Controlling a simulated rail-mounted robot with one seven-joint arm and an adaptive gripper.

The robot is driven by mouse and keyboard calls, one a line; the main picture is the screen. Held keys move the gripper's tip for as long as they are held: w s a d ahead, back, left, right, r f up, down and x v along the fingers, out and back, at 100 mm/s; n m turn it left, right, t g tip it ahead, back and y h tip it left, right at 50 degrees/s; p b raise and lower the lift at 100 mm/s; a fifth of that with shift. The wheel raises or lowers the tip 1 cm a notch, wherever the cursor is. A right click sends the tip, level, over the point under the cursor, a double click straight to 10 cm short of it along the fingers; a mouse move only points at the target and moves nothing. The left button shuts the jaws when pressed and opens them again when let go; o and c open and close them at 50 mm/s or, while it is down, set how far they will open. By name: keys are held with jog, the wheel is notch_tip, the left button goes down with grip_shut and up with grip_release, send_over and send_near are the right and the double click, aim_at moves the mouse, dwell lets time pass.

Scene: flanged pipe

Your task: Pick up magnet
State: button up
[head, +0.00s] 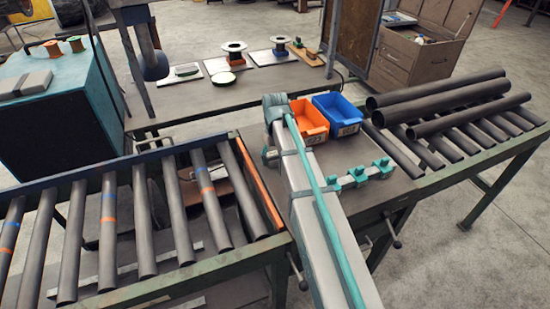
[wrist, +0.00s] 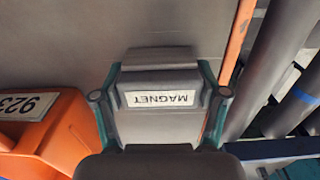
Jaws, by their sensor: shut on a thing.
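The magnet (wrist: 160,99) is a grey block whose white label reads MAGNET, upside down in the wrist view. It is in the middle of that view. My gripper (wrist: 160,150) is shut on it, with a dark rounded part across the bottom of the wrist view. Teal side pieces with round dark ends flank the block on both sides. The exact contact is hidden. In the head view my grey and teal arm reaches over the middle table, and I cannot make out the gripper or the magnet behind it.
An orange bin (head: 309,122) and a blue bin (head: 338,114) stand close to the arm's far end. A teal-fitted rack (head: 360,177) lies to the right. Pipes (head: 460,112) lie on the right conveyor. An orange strip (head: 258,185) edges the left roller conveyor.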

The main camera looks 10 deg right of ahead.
aim_at(275, 153)
jog(key=shift+r, duration=0.15)
jog(key=shift+r, duration=0.45)
notch_tip(275, 153, up, 2)
jog(key=shift+w+b, duration=0.1)
jog(key=shift+b, duration=0.3)
jog(key=s+a+r+b, duration=0.3)
jog(key=s+a+r, duration=0.6)
jog(key=s+a, duration=0.1)
jog(key=shift+r+b, duration=0.35)
jog(key=shift+r, duration=0.05)
